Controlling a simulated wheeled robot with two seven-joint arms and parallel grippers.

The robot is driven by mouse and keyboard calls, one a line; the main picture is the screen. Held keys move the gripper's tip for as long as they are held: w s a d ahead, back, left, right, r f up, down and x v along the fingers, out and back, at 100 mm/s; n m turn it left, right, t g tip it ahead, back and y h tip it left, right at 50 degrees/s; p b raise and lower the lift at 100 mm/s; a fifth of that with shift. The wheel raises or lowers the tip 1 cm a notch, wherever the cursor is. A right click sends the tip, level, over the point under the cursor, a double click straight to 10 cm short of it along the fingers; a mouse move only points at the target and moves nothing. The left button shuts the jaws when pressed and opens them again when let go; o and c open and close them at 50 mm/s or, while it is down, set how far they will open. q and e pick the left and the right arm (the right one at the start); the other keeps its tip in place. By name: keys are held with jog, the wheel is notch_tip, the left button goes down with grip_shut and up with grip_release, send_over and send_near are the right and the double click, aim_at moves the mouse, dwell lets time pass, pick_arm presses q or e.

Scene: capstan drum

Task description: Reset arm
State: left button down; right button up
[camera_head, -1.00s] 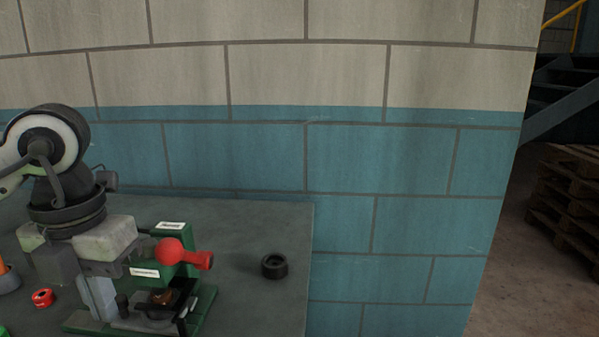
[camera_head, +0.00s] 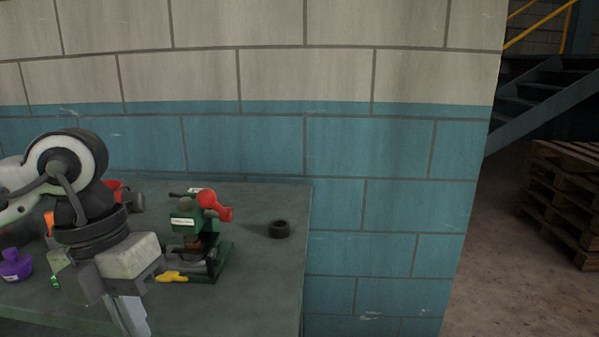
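My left arm comes in from the left over the grey table (camera_head: 245,300). Its gripper (camera_head: 132,318) points down near the table's front edge, left of and nearer than the green press-like device. The fingers are seen edge-on and run close to the bottom of the picture, so I cannot tell whether they are open or shut. No held object shows. My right gripper is not in view. The green device (camera_head: 184,222) stands upright on the table, with a red ball-ended handle (camera_head: 207,198) on top. The gripper appears apart from it.
A black ring (camera_head: 279,229) lies right of the device. A yellow piece (camera_head: 172,277) lies at its front. A purple object (camera_head: 15,265) is at far left; a red object (camera_head: 113,186) is partly hidden behind my arm. A blue and cream wall (camera_head: 380,150) stands behind; pallets (camera_head: 565,195) are at right.

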pick_arm(q)
jog(key=s+d+m+g+h, duration=0.1)
jog(key=s+d+g+h, duration=0.2)
jog(key=d+h, duration=0.35)
jog(key=s+d+m+g+h, duration=0.2)
jog(key=s+d+h, duration=0.15)
jog(key=d, duration=0.65)
jog(key=w+d+r+n+t+h+p, duration=0.1)
jog(key=w+d+r+n+t+h, duration=0.2)
jog(key=r+n+h, duration=0.55)
jog(key=w+a+f+n+t+y+p, duration=0.1)
jog(key=w+a+f+n+t+y, duration=0.25)
jog(key=f+n+t, duration=0.55)
jog(key=w+a+f+n+t+y, duration=0.3)
jog(key=w+f+n+t+y, duration=0.2)
jog(key=n+t, duration=0.8)
jog(key=s+a+f+n+g+y, duration=0.2)
jog(key=s+f, duration=0.1)
jog(key=f, duration=0.4)
jog(key=s+a+f+n+g+y, duration=0.3)
jog(key=s+f, duration=0.1)
jog(key=f, duration=0.3)
jog(key=s+a+f+n+g+y, duration=0.2)
jog(key=s+f+n+g+y, duration=0.1)
jog(key=f, duration=0.4)
jog(key=shift+s+a+f+p, duration=0.2)
jog(key=shift+s+a+p, duration=0.15)
jog(key=shift+s, duration=0.2)
